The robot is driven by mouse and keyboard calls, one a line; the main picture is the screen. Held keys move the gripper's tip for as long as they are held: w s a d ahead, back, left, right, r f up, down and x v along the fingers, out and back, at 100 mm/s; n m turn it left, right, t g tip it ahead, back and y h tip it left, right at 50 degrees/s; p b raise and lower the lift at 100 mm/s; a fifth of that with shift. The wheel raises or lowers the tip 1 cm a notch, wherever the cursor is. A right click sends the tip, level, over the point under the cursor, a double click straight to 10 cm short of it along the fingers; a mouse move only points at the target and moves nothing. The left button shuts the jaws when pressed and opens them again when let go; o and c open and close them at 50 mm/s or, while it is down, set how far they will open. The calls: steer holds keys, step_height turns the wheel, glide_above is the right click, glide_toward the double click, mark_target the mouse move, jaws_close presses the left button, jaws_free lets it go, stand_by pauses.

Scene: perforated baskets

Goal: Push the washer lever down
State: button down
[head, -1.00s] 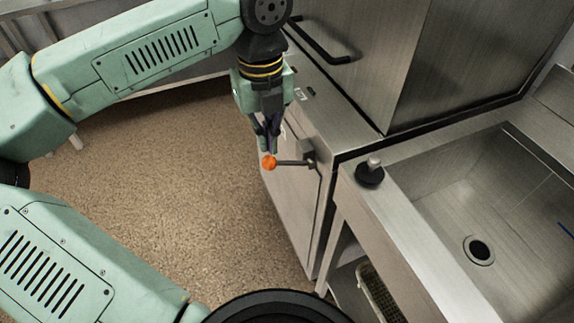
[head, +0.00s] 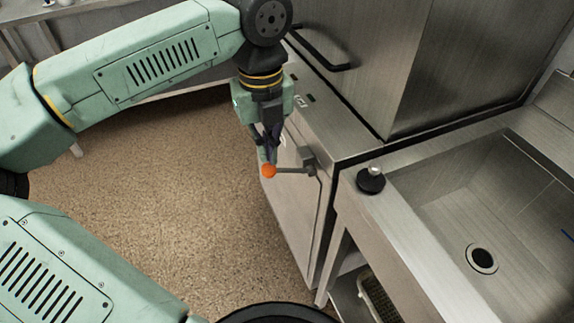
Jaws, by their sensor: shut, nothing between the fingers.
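The washer lever is a thin grey rod (head: 292,170) with an orange ball knob (head: 268,171) at its left end. Its right end joins a bracket (head: 309,160) on the front of the steel washer (head: 302,205). My gripper (head: 268,158) points downward, its fingers shut and empty. The fingertips are right at the top of the orange knob. I cannot tell whether they touch it or sit just in front of or behind it.
A steel sink (head: 470,215) with a drain is at the right. A black knob (head: 370,179) stands on the counter's near edge. The washer's tall hood (head: 390,60) with a black handle (head: 322,50) rises behind. The speckled floor (head: 170,190) at left is clear.

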mark_target(266, 170)
steer(key=shift+f, duration=0.1)
stand_by(0.4)
step_height(266, 170, down, 9)
steer(key=b, duration=0.8)
steer(key=shift+a+r, duration=0.1)
steer(key=shift+r, duration=0.1)
stand_by(0.5)
steer(key=shift+r+p, duration=3.6)
steer(key=shift+r, duration=2.5)
